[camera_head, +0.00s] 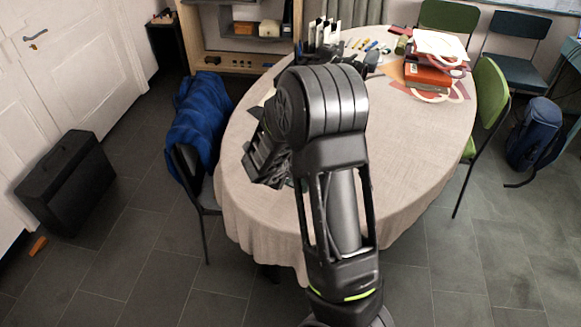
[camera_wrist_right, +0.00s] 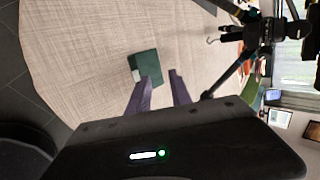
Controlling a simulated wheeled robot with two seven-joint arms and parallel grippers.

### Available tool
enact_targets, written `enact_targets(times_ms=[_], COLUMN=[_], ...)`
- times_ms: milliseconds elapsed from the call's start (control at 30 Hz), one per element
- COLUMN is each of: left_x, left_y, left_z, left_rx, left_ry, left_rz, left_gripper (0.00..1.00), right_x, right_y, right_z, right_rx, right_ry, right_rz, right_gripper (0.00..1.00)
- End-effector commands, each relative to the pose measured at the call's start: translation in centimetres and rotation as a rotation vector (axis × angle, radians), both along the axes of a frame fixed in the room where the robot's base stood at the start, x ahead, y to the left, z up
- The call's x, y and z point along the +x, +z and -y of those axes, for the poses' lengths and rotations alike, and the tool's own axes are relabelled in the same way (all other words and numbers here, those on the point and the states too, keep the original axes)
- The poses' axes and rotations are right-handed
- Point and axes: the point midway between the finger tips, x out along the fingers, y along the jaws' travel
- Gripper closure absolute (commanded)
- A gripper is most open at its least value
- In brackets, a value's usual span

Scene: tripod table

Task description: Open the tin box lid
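A small dark green box (camera_wrist_right: 146,64) with a pale side, which I take to be the tin box, sits on the cloth-covered table in the right wrist view. Its lid looks closed, though the seam is too small to make out. My right gripper (camera_wrist_right: 161,74) is open, with a clear gap between its two fingers. One fingertip overlaps the box's lower edge in the picture; I cannot tell whether it touches. In the head view my right arm and gripper body (camera_head: 262,152) block sight of the box. My left gripper is not in view.
The oval table (camera_head: 410,165) has a black tripod (camera_wrist_right: 262,32) standing on it. Red and orange books (camera_head: 428,72) and markers lie at the back. Chairs stand around it, one with a blue jacket (camera_head: 200,112). A black case (camera_head: 66,180) stands on the floor at left.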

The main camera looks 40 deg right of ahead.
Motion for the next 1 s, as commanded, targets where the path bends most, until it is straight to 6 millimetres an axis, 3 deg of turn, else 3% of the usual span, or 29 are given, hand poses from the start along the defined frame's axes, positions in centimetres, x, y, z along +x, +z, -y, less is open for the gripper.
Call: enact_targets(times_ms=[433,1000], left_x=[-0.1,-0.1], left_y=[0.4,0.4], left_z=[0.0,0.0], left_rx=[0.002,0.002], left_ry=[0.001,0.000], left_rz=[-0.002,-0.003], left_gripper=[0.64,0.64], right_x=[-1.6,-2.0], right_y=[4.7,5.2], right_z=[-4.3,-4.7], right_rx=[0.001,0.000], right_ry=[0.003,0.001], right_rz=[0.003,0.001], right_gripper=[0.75,0.75])
